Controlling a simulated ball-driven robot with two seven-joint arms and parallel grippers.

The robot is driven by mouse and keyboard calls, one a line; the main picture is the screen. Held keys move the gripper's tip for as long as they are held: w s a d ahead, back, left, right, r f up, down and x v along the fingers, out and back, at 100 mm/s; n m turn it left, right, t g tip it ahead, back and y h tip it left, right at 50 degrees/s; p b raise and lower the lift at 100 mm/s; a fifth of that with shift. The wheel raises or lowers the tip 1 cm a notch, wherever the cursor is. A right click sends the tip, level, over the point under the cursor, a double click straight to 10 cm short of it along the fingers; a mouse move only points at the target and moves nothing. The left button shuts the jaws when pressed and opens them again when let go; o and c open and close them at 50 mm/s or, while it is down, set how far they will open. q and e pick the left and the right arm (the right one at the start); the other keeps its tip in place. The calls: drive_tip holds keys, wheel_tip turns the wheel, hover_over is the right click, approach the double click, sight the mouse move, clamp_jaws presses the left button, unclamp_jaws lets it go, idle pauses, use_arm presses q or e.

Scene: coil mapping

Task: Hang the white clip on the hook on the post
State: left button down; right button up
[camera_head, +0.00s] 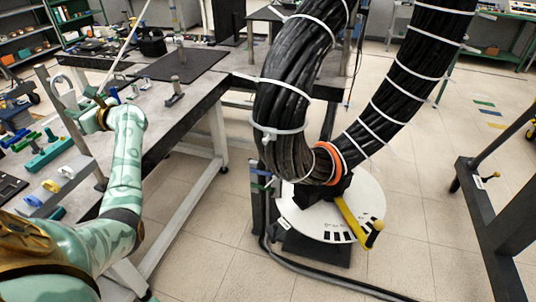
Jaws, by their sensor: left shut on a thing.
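My left arm reaches in from the left over the workbench. Its gripper (88,108) is at the grey post (44,80) on the bench's left side, and its fingers are small and partly hidden. A white curved clip (59,79) shows at the upper part of the post, just up and left of the gripper. The gripper is shut on what looks like this clip. I cannot make out the hook or whether the clip touches it. My right gripper is not in view.
Yellow (50,186) and white (67,172) clips sit near the bench's front left. A teal block (48,156) lies behind them. A thick black cable bundle (290,90) with white ties rises over a round white base (330,212).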

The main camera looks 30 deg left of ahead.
use_arm(q)
drive_tip(key=c, duration=1.1)
unclamp_jaws()
drive_tip(key=shift+c, duration=0.2)
drive_tip(key=shift+d, duration=0.1)
